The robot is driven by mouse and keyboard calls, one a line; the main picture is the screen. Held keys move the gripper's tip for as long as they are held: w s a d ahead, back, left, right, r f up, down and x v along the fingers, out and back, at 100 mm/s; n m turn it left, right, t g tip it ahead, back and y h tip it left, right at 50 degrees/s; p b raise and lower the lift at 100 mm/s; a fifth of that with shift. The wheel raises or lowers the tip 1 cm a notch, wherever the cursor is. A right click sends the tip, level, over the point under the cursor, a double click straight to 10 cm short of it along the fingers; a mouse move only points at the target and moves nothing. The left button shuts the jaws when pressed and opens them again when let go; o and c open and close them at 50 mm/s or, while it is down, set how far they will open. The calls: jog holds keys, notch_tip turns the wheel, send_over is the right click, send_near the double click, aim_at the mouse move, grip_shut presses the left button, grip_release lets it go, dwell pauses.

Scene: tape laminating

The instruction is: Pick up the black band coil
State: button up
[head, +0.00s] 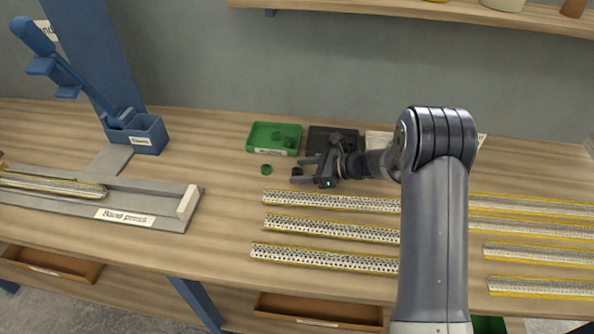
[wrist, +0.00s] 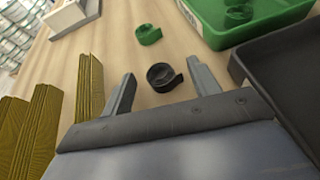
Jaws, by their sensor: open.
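The black band coil (wrist: 162,77) lies on the wooden table in the wrist view, a small dark ring with a short tail on its right. In the head view it shows as a small dark spot (head: 297,171) at the tips of my gripper (head: 308,171). My gripper is open, and in the wrist view its two fingers (wrist: 161,88) stand to the left and right of the coil with gaps on both sides. The coil appears apart from both fingers.
A green coil (wrist: 148,34) lies just beyond the black one. A green bin (head: 273,138) with coils and a black bin (head: 333,139) stand behind. Perforated strips (head: 325,258) with yellow edges lie in front. A band press (head: 125,216) is at left.

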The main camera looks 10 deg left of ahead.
jog(key=shift+c, duration=0.4)
jog(key=c, duration=1)
